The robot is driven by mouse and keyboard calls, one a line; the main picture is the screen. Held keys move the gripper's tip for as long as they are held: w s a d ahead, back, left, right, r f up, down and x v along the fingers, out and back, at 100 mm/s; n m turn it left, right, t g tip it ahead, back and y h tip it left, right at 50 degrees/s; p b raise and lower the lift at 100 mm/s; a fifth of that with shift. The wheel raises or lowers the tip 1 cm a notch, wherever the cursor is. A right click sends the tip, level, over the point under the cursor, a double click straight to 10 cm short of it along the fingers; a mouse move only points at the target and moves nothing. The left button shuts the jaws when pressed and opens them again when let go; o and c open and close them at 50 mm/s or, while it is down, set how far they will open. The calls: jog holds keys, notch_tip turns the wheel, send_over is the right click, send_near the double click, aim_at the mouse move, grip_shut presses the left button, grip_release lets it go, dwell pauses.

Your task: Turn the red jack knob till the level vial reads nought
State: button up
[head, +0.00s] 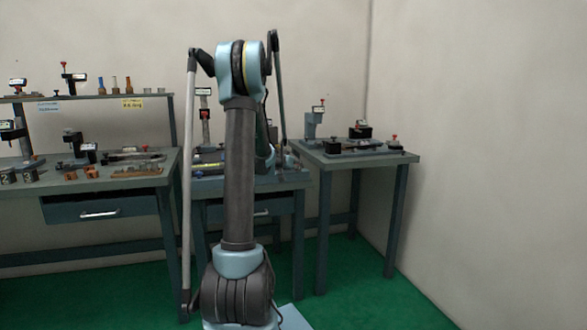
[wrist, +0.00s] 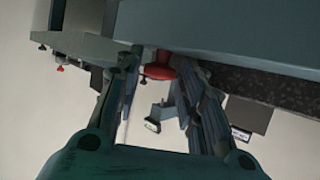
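A red knob (wrist: 158,71) shows in the wrist view under a blue-grey bar. My gripper (wrist: 158,62) has one finger on each side of it, and the right finger overlaps the knob's edge. I cannot tell whether the fingers press on it. In the head view my own arm hides the gripper and this knob at the middle bench (head: 280,180). A bar with a yellow-green part (head: 207,167) lies on that bench, left of my arm; I cannot tell if it is the level vial. No vial reading can be made out.
A left bench (head: 110,180) holds several fixtures and small blocks, with a shelf (head: 150,97) above. A right bench (head: 345,158) bears more fixtures with red-topped parts. The wall stands close behind the benches. Green floor (head: 370,290) is clear at the front right.

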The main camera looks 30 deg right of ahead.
jog(key=c, duration=0.7)
jog(key=shift+c, duration=0.2)
jog(key=shift+s+d+n+t+y, duration=0.15)
jog(key=shift+n+t+y, duration=0.6)
jog(key=shift+n+t, duration=0.2)
jog(key=shift+s+d+n+t+y, duration=0.15)
jog(key=shift+n+t+y, duration=0.65)
jog(key=shift+n, duration=0.25)
jog(key=shift+d+n+t+y, duration=0.1)
jog(key=shift+n+t+y, duration=0.35)
jog(key=shift+n+y, duration=0.25)
jog(key=shift+s+d+n+t+y, duration=0.1)
jog(key=shift+n+t+y, duration=0.2)
jog(key=shift+n+y, duration=0.2)
jog(key=shift+d+n+t+y, duration=0.2)
jog(key=shift+n+t+y, duration=0.3)
jog(key=shift+n+y, duration=0.9)
jog(key=o, duration=0.7)
jog(key=shift+o, duration=0.2)
jog(key=shift+s, duration=0.1)
